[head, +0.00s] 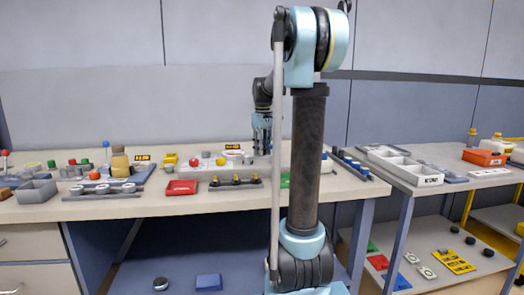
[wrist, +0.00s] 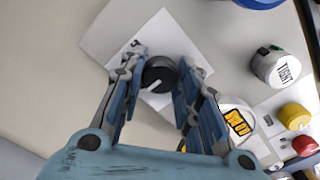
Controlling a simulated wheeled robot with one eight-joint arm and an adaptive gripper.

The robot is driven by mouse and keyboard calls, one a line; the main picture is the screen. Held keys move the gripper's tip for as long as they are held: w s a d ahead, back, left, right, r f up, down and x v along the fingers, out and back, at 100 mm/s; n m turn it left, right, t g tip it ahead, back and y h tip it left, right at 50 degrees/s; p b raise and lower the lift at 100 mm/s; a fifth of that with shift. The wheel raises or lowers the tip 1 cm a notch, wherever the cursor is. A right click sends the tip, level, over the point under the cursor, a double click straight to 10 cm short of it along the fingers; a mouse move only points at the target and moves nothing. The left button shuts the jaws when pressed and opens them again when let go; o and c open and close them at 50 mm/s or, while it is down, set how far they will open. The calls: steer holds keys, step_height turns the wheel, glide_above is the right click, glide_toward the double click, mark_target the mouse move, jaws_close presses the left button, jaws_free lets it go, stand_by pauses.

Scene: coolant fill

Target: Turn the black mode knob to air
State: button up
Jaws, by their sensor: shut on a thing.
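The black mode knob (wrist: 158,72) sits on a white square plate (wrist: 112,38) in the wrist view. Its white pointer line runs toward the lower left of that picture. Part of a dark printed mark shows on the plate beside the left finger; I cannot read it. My gripper (wrist: 161,68) has one finger on each side of the knob and is shut on it. In the head view my gripper (head: 261,140) points down over the back of the bench, and the knob cannot be made out there.
In the wrist view, a white round piece marked TIGHT (wrist: 278,66), an orange display (wrist: 237,122), a yellow button (wrist: 294,116) and a red button (wrist: 305,145) lie to the right. In the head view, a red tray (head: 181,187) stands near the bench's front edge.

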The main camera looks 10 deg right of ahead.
steer(key=o, duration=1.1)
step_height(320, 180, up, 12)
steer(key=shift+w+f, duration=0.1)
